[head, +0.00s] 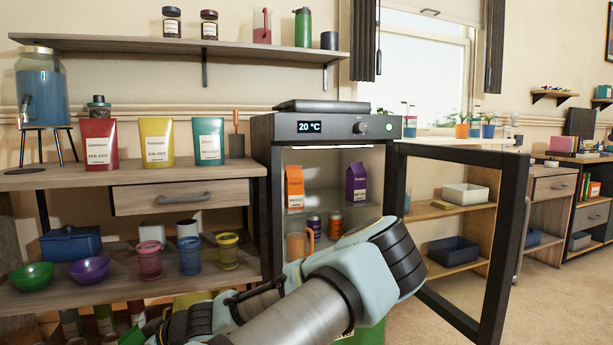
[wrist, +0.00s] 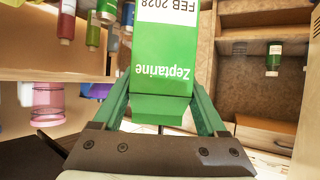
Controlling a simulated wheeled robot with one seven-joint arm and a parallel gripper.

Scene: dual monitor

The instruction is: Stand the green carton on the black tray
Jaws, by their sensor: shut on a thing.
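The green carton (wrist: 165,60) fills the middle of the wrist view, its printed label upside down. My gripper (wrist: 158,95) is shut on it, one green finger along each side. In the head view my arm hides the gripper. A green patch with a white label, apparently the carton (head: 370,334), shows below my arm at the bottom edge. A flat black tray-like thing (head: 322,106) lies on top of the small fridge; it looks empty from this low angle.
The fridge (head: 290,128) stands open, its glass door (head: 508,220) swung out to the right. Inside are an orange carton (head: 294,187), a purple carton (head: 356,182) and cans. Shelves of pouches, cups and bowls stand left. A dark bin (head: 453,251) sits on a low shelf right.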

